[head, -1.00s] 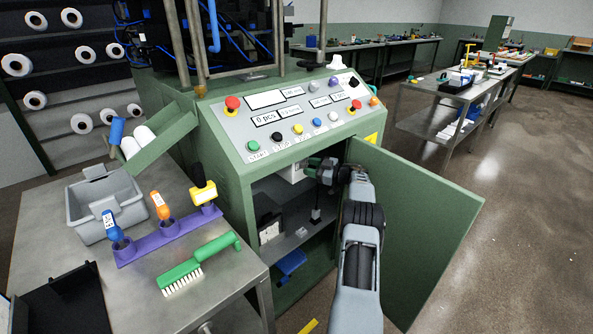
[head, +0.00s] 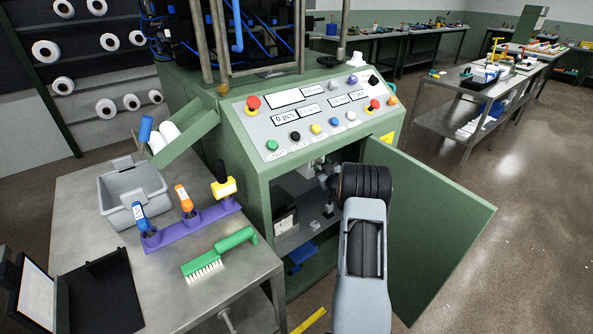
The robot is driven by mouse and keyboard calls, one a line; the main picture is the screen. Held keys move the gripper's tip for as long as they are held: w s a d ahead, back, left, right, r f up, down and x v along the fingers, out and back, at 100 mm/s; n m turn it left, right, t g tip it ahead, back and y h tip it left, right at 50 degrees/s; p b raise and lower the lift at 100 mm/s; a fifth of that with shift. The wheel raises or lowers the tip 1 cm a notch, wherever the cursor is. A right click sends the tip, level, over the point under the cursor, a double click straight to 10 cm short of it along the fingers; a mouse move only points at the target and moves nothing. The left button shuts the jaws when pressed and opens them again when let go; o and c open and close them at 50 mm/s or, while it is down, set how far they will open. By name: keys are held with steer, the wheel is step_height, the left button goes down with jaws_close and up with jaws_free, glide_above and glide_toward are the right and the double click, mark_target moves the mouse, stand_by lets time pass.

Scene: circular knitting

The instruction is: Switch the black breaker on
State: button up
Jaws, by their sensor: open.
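The green machine cabinet (head: 258,200) has its door (head: 440,225) swung open to the right. My arm reaches into the opening, and my gripper (head: 322,178) is inside its upper part, small and partly covered by my own wrist. It is open, with nothing visible between its fingers. I cannot make out the black breaker: the upper right of the interior is dark and hidden behind my arm. A small pale part (head: 328,209) shows on the inside, below my gripper. A white box with a dark edge (head: 285,222) stands on the shelf at the left.
A control panel (head: 315,115) with coloured buttons slopes above the opening. A blue object (head: 302,254) lies low in the cabinet. A steel table (head: 170,290) at the left carries a grey bin (head: 120,215), a purple tool holder (head: 190,231) and a green brush (head: 230,245). Floor is free at the right.

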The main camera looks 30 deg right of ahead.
steer(key=h, duration=0.1)
steer(key=m+h+p, duration=0.1)
steer(key=shift+w+a+r+m+g+h, duration=0.1)
steer(key=shift+a+r+m+g+h, duration=0.1)
steer(key=shift+a+m+g+h, duration=0.15)
steer(key=v, duration=1.4)
steer(key=w+a+r+g+p, duration=0.1)
steer(key=a+r+g+p, duration=0.3)
steer(key=a+r, duration=0.3)
steer(key=s+a+r+m+g+y+p, duration=0.1)
steer(key=s+a+r+g+y+p, duration=0.1)
steer(key=s+a+r, duration=0.5)
steer(key=shift+s+a+r+g+p, duration=0.25)
steer(key=shift+a+r+g+p, duration=0.65)
steer(key=shift+a+r+g, duration=0.7)
steer(key=shift+a+f+t, duration=0.2)
steer(key=shift+f+t, duration=0.05)
steer(key=shift+f, duration=0.05)
